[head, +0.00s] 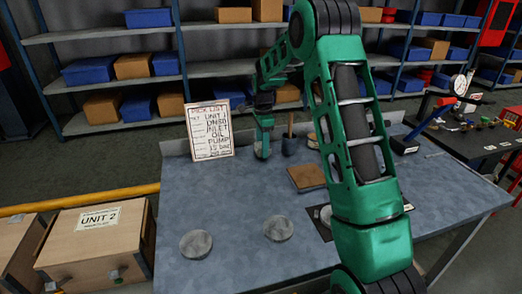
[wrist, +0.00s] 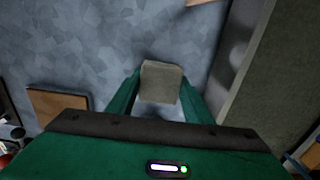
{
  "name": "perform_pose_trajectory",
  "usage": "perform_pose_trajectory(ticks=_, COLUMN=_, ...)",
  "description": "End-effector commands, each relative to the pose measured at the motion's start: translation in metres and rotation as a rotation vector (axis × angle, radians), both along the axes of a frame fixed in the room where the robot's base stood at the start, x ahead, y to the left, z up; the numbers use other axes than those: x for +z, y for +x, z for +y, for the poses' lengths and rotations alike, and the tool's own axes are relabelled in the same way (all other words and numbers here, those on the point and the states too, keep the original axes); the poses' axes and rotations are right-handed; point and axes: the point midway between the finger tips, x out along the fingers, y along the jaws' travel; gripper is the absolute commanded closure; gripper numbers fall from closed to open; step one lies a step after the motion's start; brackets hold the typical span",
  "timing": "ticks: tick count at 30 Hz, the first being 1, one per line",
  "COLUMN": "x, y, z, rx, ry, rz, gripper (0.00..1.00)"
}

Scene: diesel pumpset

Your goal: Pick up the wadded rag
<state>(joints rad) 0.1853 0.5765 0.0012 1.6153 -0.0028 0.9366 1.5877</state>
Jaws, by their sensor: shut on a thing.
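My gripper (wrist: 160,92) is shut on a small grey-beige lump, the wadded rag (wrist: 161,80), which shows between the two green fingers in the wrist view. The rag looks blocky there, with a flat pale face. In the head view my gripper (head: 262,151) points down over the back of the blue-grey workbench (head: 235,205), just right of the pick-list board. The rag is too small and covered to make out in that view. I cannot tell whether it touches the bench top or hangs just above it.
The pick-list board (head: 210,131) stands close to the left of my gripper. A dark cup (head: 289,146) with a handle in it and a brown square pad (head: 307,177) are to the right. Two round grey discs, left (head: 196,243) and right (head: 278,228), lie in front.

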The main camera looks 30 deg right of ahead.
Motion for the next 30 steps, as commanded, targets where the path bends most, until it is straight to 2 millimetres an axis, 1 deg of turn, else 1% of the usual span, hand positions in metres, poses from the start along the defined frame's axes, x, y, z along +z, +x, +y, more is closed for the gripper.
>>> perform_pose_trajectory(ticks=4, x=0.019, y=0.001, z=-0.001, rx=-0.001, ry=-0.001, rz=-0.003, gripper=0.79)
perform_pose_trajectory(ticks=7, x=0.036, y=0.001, z=0.000, rx=-0.001, ry=-0.001, rz=-0.004, gripper=0.79)
perform_pose_trajectory(ticks=9, x=0.043, y=-0.005, z=0.016, rx=0.004, ry=0.001, rz=-0.001, gripper=0.79)
perform_pose_trajectory(ticks=11, x=0.050, y=-0.010, z=0.029, rx=0.005, ry=0.001, rz=-0.001, gripper=0.79)
perform_pose_trajectory(ticks=15, x=0.069, y=-0.020, z=0.057, rx=0.004, ry=0.000, rz=-0.003, gripper=0.79)
perform_pose_trajectory(ticks=19, x=0.083, y=-0.028, z=0.080, rx=0.004, ry=0.000, rz=-0.001, gripper=0.79)
perform_pose_trajectory(ticks=24, x=0.095, y=-0.035, z=0.099, rx=0.001, ry=0.000, rz=-0.001, gripper=0.79)
perform_pose_trajectory(ticks=30, x=0.101, y=-0.039, z=0.110, rx=0.001, ry=0.000, rz=0.001, gripper=0.79)
